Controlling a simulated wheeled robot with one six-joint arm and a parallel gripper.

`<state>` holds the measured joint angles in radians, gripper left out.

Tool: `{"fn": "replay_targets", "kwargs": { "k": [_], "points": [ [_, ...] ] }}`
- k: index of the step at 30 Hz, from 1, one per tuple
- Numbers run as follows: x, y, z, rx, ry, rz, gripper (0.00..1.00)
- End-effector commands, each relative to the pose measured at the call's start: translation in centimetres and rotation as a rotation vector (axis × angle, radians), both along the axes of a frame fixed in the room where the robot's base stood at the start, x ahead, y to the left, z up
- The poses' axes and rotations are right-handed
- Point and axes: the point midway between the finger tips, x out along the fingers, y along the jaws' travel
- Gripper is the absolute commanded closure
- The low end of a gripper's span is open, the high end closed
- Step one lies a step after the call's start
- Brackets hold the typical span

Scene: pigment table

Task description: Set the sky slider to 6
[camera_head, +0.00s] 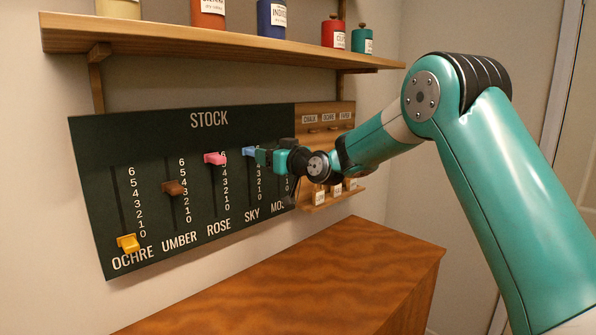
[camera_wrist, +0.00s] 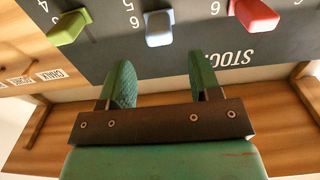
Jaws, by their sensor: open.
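The sky slider's light-blue knob (camera_head: 249,151) stands near the top of its slot on the dark STOCK board (camera_head: 150,200). It looks about level with the top mark, 6. In the wrist view the blue knob (camera_wrist: 159,28) shows upside down, just beyond my fingertips and between their lines. My gripper (camera_head: 263,157) is near the board, just right of the knob in the head view. In the wrist view my gripper (camera_wrist: 160,78) is open, with nothing between its fingers and a gap to the knob.
The pink rose knob (camera_head: 215,158) is high, the brown umber knob (camera_head: 174,188) lower, and the yellow ochre knob (camera_head: 128,243) at the bottom. A green knob (camera_wrist: 69,28) neighbours the blue one. A shelf with jars (camera_head: 220,38) overhangs the board. A wooden cabinet (camera_head: 300,270) stands below.

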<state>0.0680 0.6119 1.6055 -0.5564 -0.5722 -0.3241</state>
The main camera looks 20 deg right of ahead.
Motion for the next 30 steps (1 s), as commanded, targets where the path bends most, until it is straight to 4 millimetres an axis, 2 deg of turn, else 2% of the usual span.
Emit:
{"fn": "replay_targets", "kwargs": {
  "k": [1, 6, 12, 18, 30],
  "points": [
    [-1.3, -0.7, -0.5, 0.001, -0.002, -0.003, 0.43],
    [-5.3, -2.4, -0.5, 0.0, -0.002, -0.004, 0.43],
    [-8.6, -3.7, -0.2, 0.001, -0.002, -0.004, 0.43],
    [-9.9, -4.2, 0.0, 0.0, -0.002, -0.001, 0.43],
    [-9.9, -4.2, 0.0, 0.0, -0.001, 0.0, 0.43]
  ]
}}
